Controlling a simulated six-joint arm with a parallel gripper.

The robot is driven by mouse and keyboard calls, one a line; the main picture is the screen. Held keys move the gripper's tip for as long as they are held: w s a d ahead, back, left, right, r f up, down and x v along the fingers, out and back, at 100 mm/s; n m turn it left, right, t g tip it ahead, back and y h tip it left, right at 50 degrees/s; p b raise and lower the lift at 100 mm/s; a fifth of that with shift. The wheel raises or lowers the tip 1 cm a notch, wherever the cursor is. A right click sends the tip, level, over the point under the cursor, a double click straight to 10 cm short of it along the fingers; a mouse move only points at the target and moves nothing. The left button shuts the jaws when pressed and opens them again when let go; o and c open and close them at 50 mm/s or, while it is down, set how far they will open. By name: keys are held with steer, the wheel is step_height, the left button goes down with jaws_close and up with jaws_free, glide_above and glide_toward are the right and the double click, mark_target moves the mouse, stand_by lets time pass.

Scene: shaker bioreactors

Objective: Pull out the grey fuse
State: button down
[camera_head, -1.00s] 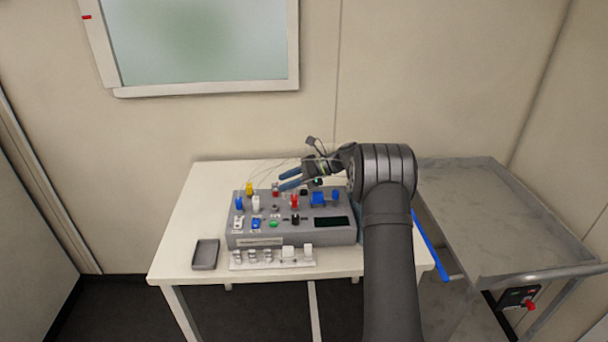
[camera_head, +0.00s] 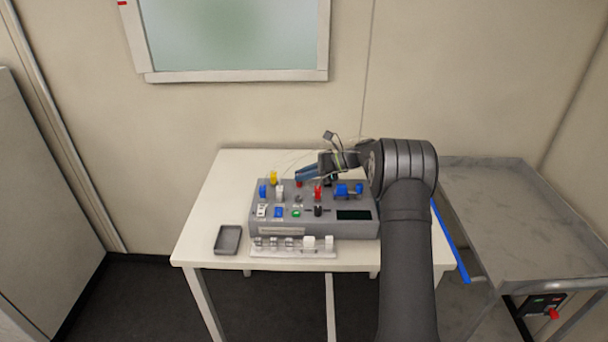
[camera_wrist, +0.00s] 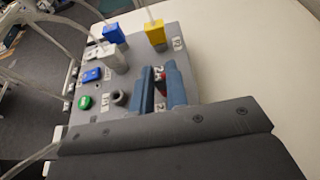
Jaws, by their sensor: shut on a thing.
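My gripper (camera_head: 299,178) is over the back of the grey control panel (camera_head: 262,233). I cannot clearly pick out a grey fuse.
Yellow (camera_wrist: 155,36), blue (camera_wrist: 114,36) and white (camera_wrist: 112,60) plugs with cables stand close by. A larger red part (camera_head: 318,193) and a blue part (camera_head: 348,190) are to the right. A dark tray (camera_head: 228,240) lies left on the white table (camera_head: 225,190).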

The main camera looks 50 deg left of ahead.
steer(key=shift+r, duration=0.1)
steer(key=shift+r, duration=0.4)
steer(key=shift+r, duration=0.8)
steer(key=shift+r, duration=0.3)
stand_by(0.3)
steer(key=shift+r, duration=1.5)
